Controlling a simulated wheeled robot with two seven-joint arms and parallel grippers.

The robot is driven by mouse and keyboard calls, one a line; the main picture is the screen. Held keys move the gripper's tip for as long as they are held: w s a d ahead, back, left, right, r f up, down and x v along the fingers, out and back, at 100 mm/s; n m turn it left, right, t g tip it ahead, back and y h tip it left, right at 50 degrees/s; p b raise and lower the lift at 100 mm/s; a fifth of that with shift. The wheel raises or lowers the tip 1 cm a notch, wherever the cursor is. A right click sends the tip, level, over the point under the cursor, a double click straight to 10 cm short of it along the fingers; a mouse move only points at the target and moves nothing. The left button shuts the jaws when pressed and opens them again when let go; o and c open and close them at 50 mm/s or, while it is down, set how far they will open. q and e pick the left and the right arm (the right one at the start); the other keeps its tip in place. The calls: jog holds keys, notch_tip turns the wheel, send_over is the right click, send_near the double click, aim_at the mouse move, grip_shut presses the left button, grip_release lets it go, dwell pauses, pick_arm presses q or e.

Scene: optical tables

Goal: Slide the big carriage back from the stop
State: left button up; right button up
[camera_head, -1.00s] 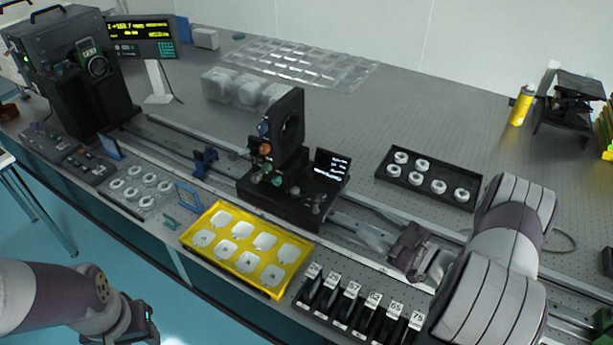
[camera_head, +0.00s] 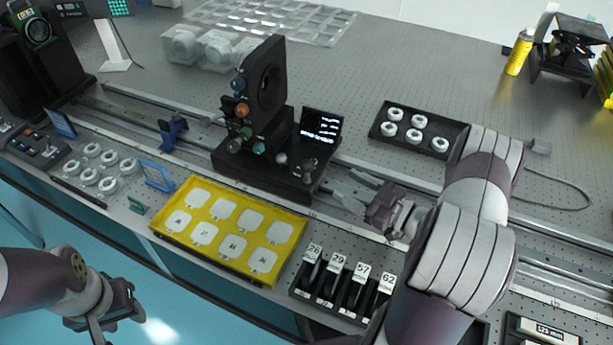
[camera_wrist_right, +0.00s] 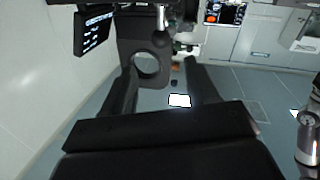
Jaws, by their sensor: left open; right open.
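The big carriage (camera_head: 262,160) is a black block on the rail, with an upright holed plate, coloured knobs and a small lit screen. A blue clamp-like piece (camera_head: 173,132), perhaps the stop, sits on the rail to its left, with a gap visible between them. My right gripper (camera_head: 345,191) is open and empty, low over the rail just right of the carriage. In the right wrist view its dark fingers (camera_wrist_right: 163,78) stand apart, with the carriage's holed plate (camera_wrist_right: 143,38) ahead. My left gripper (camera_head: 118,322) is open and empty, off the table's front edge.
A yellow tray (camera_head: 172,232) of white squares lies in front of the carriage. A black rack of numbered pieces (camera_head: 340,290) stands right of it. A black tray of white rings (camera_head: 440,128) lies behind the rail. Bare rail (camera_head: 215,148) runs left of the carriage.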

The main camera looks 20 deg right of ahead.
aim_at(313, 168)
pick_arm(q)
jog(key=shift+s+r+p, duration=0.15)
jog(key=shift+r+p, duration=0.5)
jog(key=shift+p, duration=0.25)
pick_arm(e)
jog(key=x, duration=1.2)
jog(key=shift+w+a, duration=0.15)
grip_shut()
